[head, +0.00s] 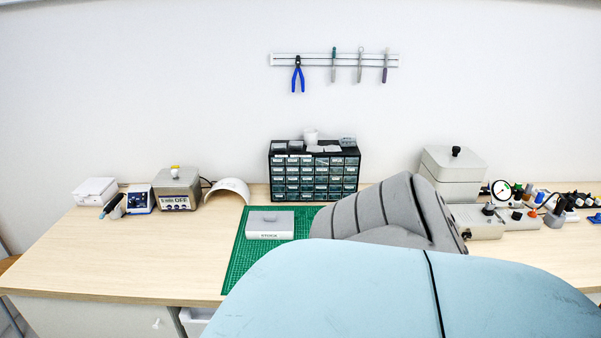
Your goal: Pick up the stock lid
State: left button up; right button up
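The stock lid (270,217) is a flat grey cover with a small raised grip on top. It sits on a low pale box (270,236) marked STOCK, on the green cutting mat (240,262). I cannot tell how it is seated. Neither of my grippers shows in the head view. Nothing touches the lid.
A large light blue shape and a grey ribbed shape fill the front right and hide part of the mat and bench; I cannot tell what they are. A drawer cabinet (314,175) stands behind the box. The bench (150,255) left of the mat is clear.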

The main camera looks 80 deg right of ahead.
aim_at(257, 220)
jog(key=z, duration=2.25)
